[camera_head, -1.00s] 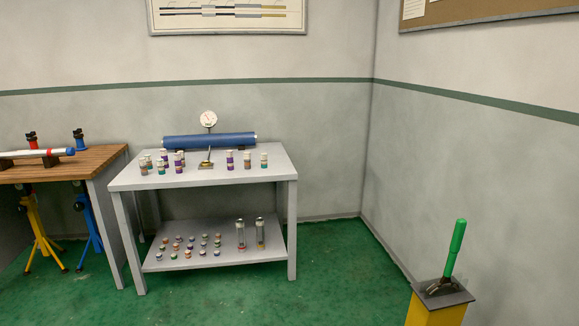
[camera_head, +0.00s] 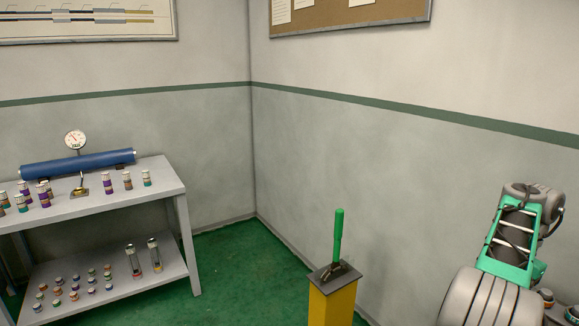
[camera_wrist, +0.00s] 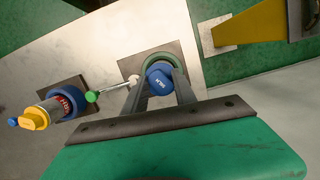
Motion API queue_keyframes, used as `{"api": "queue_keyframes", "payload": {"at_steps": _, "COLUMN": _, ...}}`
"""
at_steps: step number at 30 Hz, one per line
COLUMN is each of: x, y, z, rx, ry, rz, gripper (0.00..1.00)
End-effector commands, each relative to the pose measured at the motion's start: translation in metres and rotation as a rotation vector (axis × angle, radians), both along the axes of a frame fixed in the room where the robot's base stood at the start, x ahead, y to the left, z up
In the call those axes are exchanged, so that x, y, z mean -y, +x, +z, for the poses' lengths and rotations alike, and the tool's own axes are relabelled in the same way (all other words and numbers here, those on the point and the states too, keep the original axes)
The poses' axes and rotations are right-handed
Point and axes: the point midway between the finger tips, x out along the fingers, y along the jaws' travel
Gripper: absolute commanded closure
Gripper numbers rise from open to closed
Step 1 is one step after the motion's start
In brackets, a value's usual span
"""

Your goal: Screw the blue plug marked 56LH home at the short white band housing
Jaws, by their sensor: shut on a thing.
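In the wrist view, my gripper (camera_wrist: 160,88) is shut on a blue plug (camera_wrist: 159,76) with white lettering on its face; the small print seems to end in LH. Right behind the plug is a green curved rim (camera_wrist: 150,61) on a dark square plate (camera_wrist: 178,50); I cannot tell whether the plug touches it. My gripper is outside the head view, where only part of my arm shows at the right. I cannot make out a short white band on any housing.
In the head view, a grey shelf table (camera_head: 90,207) holds a blue pipe (camera_head: 78,162); a yellow pedestal (camera_head: 331,303) carries a green lever (camera_head: 338,232).

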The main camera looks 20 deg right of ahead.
Motion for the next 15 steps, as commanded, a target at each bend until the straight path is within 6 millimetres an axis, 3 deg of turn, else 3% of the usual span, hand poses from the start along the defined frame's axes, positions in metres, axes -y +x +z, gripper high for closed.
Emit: {"api": "queue_keyframes", "payload": {"at_steps": 15, "x": 0.0, "y": -0.0004, "z": 0.0047, "rx": -0.001, "ry": 0.002, "rz": 0.295, "gripper": 1.0}}
